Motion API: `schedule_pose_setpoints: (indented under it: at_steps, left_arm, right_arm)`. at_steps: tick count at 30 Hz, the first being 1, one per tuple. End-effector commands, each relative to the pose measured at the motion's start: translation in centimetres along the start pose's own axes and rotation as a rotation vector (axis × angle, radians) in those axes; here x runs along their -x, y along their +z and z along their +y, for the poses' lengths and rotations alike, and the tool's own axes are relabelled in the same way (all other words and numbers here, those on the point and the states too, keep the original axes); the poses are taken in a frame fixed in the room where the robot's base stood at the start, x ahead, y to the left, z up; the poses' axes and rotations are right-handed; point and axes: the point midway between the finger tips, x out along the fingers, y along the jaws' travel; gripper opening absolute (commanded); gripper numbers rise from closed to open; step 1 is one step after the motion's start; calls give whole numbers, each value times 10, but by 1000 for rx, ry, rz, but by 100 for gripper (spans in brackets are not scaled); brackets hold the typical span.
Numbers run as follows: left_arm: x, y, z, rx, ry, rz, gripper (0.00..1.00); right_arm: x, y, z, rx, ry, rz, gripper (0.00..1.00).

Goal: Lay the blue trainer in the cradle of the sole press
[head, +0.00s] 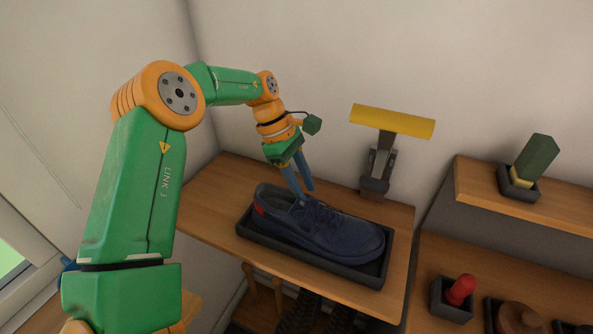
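The blue trainer (325,228) lies sole down, toe to the right, in a shallow dark tray-like cradle (318,265) on the wooden bench. Its heel has a red patch. The sole press shows a dark post (377,173) with a yellow bar (392,121) on top, behind the trainer. The bar is raised clear of the shoe. My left gripper (303,192) points down at the trainer's collar and laces. Its two blue fingers are apart with nothing visible between them; whether they touch the shoe is unclear. My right gripper is out of view.
A shelf (520,200) at the right bears a holder with a green-topped brush (536,157). Below it, a red-knobbed item (461,289) and a brown round item (518,318) sit in dark holders. Dark footwear (300,315) shows below the bench. The bench's left end is bare.

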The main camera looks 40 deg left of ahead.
Motion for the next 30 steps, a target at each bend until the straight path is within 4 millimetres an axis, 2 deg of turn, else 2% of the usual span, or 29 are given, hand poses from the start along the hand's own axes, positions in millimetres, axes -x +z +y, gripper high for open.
schedule_pose_setpoints:
  at_steps: [4, 9, 12, 30]
  left_arm:
    - [38, -1, 1, 1, 8, -1, 40]
    - [83, 0, 1, 2, 3, 1, 40]
    - [94, 0, 0, 1, 0, 0, 40]
    - [97, 0, 0, 0, -1, 0, 40]
  right_arm:
    - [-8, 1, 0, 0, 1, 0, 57]
    - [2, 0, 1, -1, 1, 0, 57]
    - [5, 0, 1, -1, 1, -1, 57]
    - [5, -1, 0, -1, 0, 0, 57]
